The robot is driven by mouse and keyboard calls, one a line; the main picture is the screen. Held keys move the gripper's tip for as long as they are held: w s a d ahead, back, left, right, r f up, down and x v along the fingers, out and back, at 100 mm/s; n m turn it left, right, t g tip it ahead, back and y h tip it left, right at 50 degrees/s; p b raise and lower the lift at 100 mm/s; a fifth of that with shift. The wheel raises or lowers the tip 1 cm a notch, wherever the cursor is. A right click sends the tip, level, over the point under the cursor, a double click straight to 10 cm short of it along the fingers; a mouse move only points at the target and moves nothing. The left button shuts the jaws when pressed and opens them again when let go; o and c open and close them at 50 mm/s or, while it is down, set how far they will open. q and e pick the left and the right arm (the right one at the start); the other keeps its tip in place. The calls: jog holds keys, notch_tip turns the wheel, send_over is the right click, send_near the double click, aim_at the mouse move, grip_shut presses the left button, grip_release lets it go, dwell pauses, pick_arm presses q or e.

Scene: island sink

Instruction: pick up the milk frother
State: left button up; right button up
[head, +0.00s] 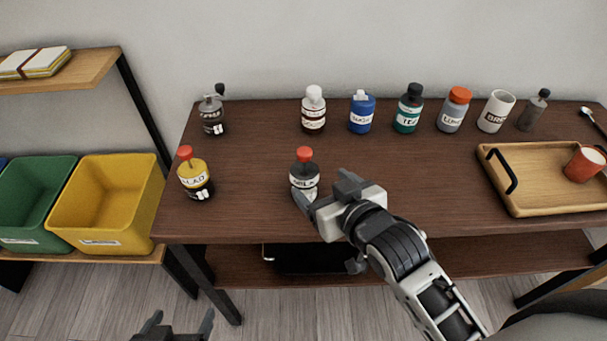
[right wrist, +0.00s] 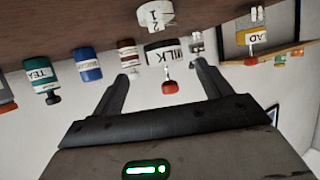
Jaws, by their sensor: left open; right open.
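A dark bottle-like container with a red top and white label (head: 304,172) stands upright near the table's front, left of centre. Its label reads MILK in the right wrist view (right wrist: 163,56), where it appears upside down. I cannot tell for sure that it is the milk frother. A slim black-and-white tool (head: 592,121) lies at the table's far right edge. My right gripper (head: 325,190) is open beside the MILK container, which shows between and beyond its fingers in the right wrist view. My left gripper (head: 180,322) is open and empty, low in front of the table.
A yellow container (head: 195,176) stands front left. A wooden tray (head: 530,195) with a red cup (head: 585,165) is at right. Yellow (head: 107,205) and green bins stand left.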

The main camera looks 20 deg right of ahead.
aim_at(314, 179)
jog(key=x, duration=0.4)
jog(key=shift+w+f, duration=0.1)
jog(key=x, duration=0.5)
jog(key=shift+a+f, duration=0.1)
jog(key=shift+a, duration=0.2)
jog(key=c, duration=1.1)
